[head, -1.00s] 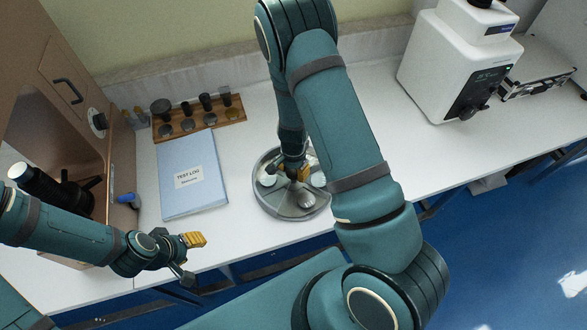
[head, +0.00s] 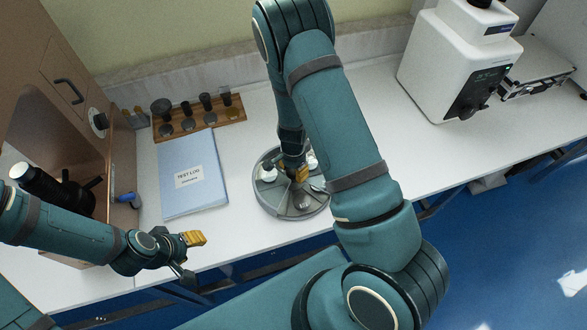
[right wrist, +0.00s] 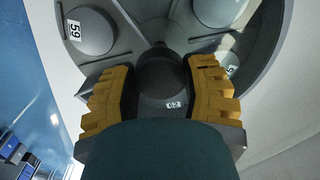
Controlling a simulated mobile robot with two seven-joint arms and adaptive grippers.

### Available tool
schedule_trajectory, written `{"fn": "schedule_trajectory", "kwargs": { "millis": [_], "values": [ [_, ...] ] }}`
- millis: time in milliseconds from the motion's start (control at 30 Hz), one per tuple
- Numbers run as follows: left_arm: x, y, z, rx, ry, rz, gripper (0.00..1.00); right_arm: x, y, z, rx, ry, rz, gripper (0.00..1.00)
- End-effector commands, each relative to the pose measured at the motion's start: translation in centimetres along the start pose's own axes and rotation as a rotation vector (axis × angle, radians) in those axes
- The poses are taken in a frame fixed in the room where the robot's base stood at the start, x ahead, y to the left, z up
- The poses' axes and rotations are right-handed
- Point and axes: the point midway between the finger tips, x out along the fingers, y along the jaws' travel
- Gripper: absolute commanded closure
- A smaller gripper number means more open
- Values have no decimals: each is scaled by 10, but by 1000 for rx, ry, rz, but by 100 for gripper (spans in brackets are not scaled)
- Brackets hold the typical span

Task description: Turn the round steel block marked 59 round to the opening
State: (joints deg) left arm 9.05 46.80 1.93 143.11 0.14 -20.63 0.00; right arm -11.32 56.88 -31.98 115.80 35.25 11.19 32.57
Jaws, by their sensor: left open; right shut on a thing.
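A round grey tray (head: 268,203) with dividers and pale round blocks stands on the bench. In the right wrist view the steel block marked 59 (right wrist: 90,34) lies in the upper-left compartment of the tray (right wrist: 128,38). Its mark cannot be read in the head view. My right gripper (head: 299,176) reaches down to the tray's middle. In its wrist view the gripper (right wrist: 160,95) is shut on the dark round centre knob (right wrist: 162,75), one yellow finger on each side. My left gripper (head: 192,256) is open and empty, left of the tray. The tray's opening cannot be made out.
A blue test log (head: 190,178) lies left of the tray. A wooden rack (head: 200,120) with dark pieces stands behind it. A brown cabinet (head: 75,85) is at the left, a white tester (head: 455,65) at the back right. The bench right of the tray is clear.

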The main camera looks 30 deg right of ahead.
Motion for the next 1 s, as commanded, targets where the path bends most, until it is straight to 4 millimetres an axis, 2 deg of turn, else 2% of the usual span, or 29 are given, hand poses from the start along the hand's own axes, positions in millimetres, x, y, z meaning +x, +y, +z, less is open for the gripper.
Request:
{"fn": "schedule_trajectory", "kwargs": {
  "millis": [100, 133, 200, 233, 533, 667, 767, 1000],
  "values": [
    [0, 0, 0, 0, 0, 0, 53, 0, 0, 0, 0, 1, -1, 96],
    [0, 0, 0, 0, 0, 0, 53, 0, 0, 0, 0, 1, -1, 47],
    [0, 0, 0, 0, 0, 0, 53, 0, 0, 0, 0, 1, -1, 22],
    [0, 0, 0, 0, 0, 0, 53, 0, 0, 0, -1, 1, -1, 19],
    [0, 0, 0, 0, 0, 0, 53, -1, 0, 0, -1, 0, 0, 19],
    [0, 0, 0, 0, 0, 0, 53, -9, -1, 0, -2, 1, -2, 19],
    [0, 0, 0, 0, 0, 0, 53, -25, -1, 0, -4, 1, -4, 19],
    [0, 0, 0, 0, 0, 0, 53, -74, -1, 1, -3, 1, -5, 19]
  ]
}}
